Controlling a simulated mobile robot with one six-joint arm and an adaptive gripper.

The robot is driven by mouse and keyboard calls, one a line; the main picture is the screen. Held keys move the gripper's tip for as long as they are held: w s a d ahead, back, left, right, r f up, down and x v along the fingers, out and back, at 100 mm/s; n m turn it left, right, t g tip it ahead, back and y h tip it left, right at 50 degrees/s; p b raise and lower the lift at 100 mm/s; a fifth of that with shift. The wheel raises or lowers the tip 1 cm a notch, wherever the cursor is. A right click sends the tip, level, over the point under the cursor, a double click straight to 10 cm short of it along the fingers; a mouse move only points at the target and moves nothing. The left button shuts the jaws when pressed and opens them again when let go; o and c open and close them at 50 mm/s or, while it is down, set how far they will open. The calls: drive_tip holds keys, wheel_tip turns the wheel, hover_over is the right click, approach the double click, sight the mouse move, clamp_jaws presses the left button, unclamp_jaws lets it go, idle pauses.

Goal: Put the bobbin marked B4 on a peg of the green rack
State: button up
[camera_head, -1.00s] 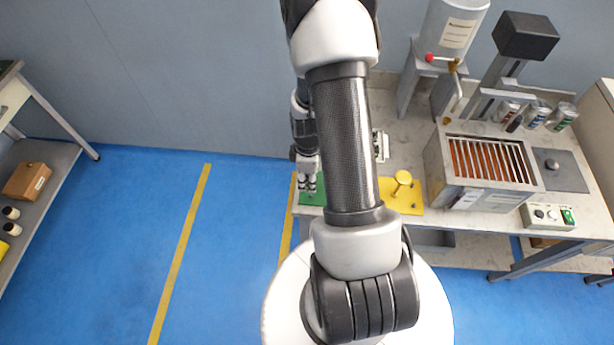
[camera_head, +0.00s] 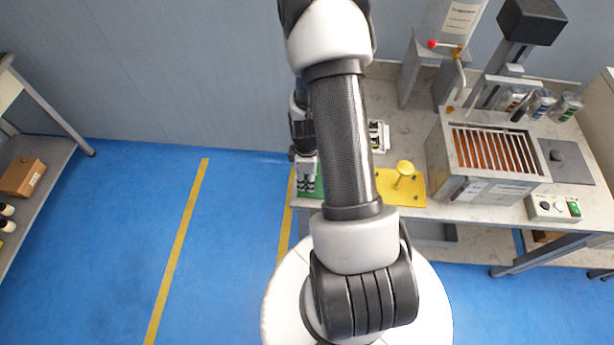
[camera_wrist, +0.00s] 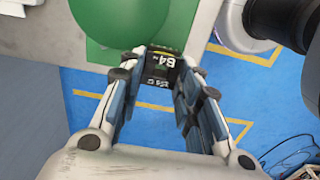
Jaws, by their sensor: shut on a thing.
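The bobbin marked B4 (camera_wrist: 160,66) is dark with a white label and lies between my gripper's fingertips (camera_wrist: 158,75) in the wrist view. The fingers are shut on it. In the head view my gripper (camera_head: 307,177) is over the green rack (camera_head: 318,187), which my arm partly hides.
A yellow plate (camera_head: 390,194) with one yellow peg (camera_head: 404,170) stands right of the green rack. A grey box with a slatted top (camera_head: 492,150), several cans and a control box (camera_head: 553,208) are farther right on the bench. Blue floor lies left of the bench.

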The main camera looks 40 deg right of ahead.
drive_tip(key=shift+f, duration=0.1)
drive_tip(key=shift+f+b, duration=0.95)
drive_tip(key=shift+f, duration=0.05)
drive_tip(key=o, duration=1.1)
drive_tip(key=shift+c, duration=0.2)
wheel_tip(320, 180, up, 12)
